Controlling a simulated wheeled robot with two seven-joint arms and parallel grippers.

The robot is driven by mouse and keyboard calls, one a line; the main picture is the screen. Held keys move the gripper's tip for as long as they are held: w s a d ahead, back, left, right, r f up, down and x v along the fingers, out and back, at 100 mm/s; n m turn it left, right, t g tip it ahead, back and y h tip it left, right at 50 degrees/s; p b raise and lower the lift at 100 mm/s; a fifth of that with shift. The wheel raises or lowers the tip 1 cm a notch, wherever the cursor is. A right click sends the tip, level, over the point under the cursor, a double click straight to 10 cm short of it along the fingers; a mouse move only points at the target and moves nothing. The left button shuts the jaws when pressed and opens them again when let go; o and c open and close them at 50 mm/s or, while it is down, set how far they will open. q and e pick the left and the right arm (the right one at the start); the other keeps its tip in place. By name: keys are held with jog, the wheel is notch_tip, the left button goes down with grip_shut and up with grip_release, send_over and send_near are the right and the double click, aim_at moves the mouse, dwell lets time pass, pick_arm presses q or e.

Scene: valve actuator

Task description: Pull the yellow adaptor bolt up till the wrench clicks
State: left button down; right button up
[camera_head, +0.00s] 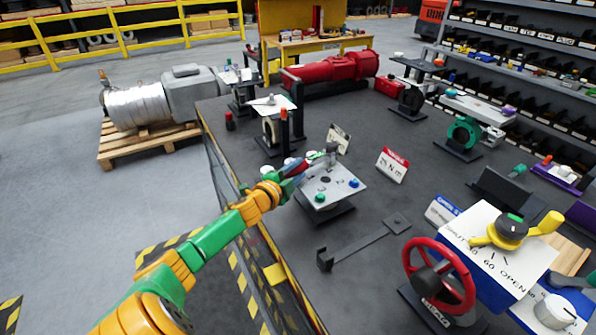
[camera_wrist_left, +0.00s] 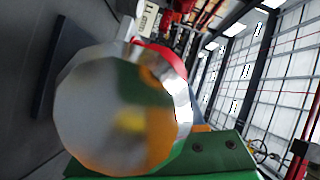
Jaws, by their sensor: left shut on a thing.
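My left arm reaches in from the lower left in the head view. Its gripper (camera_head: 293,169) is at the left back edge of a grey plate (camera_head: 340,180) on a dark stand. It is shut on a slim thing that looks like the wrench (camera_head: 317,158), with red near the gripper and a grey part running right over the plate's back edge. In the left wrist view a large shiny round metal end (camera_wrist_left: 115,110) fills the left half, close to the camera, with red behind it. I cannot make out a yellow adaptor bolt. My right gripper is out of view.
A red handwheel (camera_head: 438,275) and a box with a yellow lever (camera_head: 510,230) stand at front right. A dark flat bar (camera_head: 365,240) lies on the bench. A red-headed sign (camera_head: 392,165) stands right of the plate.

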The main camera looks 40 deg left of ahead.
pick_arm(q)
jog(key=shift+w+a+m+h+b, duration=0.1)
jog(key=shift+a+m+h+b, duration=0.4)
jog(key=shift+a+b, duration=0.15)
jog(key=shift+w+a+r+m+h+b, duration=0.15)
jog(key=shift+a+m+h+b, duration=0.5)
jog(key=shift+h+b, duration=0.4)
jog(key=h+b, duration=0.1)
jog(key=b, duration=0.1)
jog(key=a+m+b, duration=0.1)
jog(key=b, duration=0.1)
jog(key=shift+w+a+r+h, duration=0.2)
jog(key=shift+w+a+h, duration=0.1)
jog(key=shift+h, duration=0.05)
dwell(0.6)
jog(key=shift+t, duration=0.3)
